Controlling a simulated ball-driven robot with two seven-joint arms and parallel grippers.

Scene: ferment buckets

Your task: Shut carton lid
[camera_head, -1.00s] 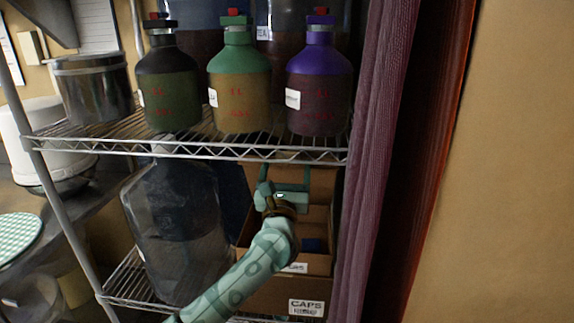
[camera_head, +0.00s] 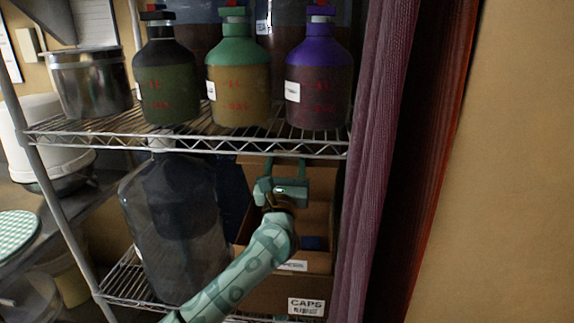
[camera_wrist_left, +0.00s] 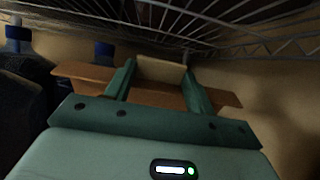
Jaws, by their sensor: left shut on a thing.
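The brown cardboard carton (camera_head: 268,300), labelled CAPS, stands open on the lower rack shelf. Its lid (camera_head: 321,174) is raised at the back, just under the upper shelf. My left gripper (camera_head: 286,162) reaches up in front of the raised lid, with its fingertips near the upper shelf's edge. In the left wrist view the brown lid (camera_wrist_left: 217,96) spans across behind the fingers, and a paler tan part of it shows between the fingertips. The left gripper is shut on the lid; the exact contact is dark and hard to see. My right gripper is not in view.
A large dark carboy (camera_head: 170,225) stands close left of the carton. The wire shelf (camera_head: 190,146) is directly above, with several bottles, including a purple-topped one (camera_head: 318,80). A purple curtain (camera_head: 375,150) hangs close on the right. A steel pot (camera_head: 88,85) stands upper left.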

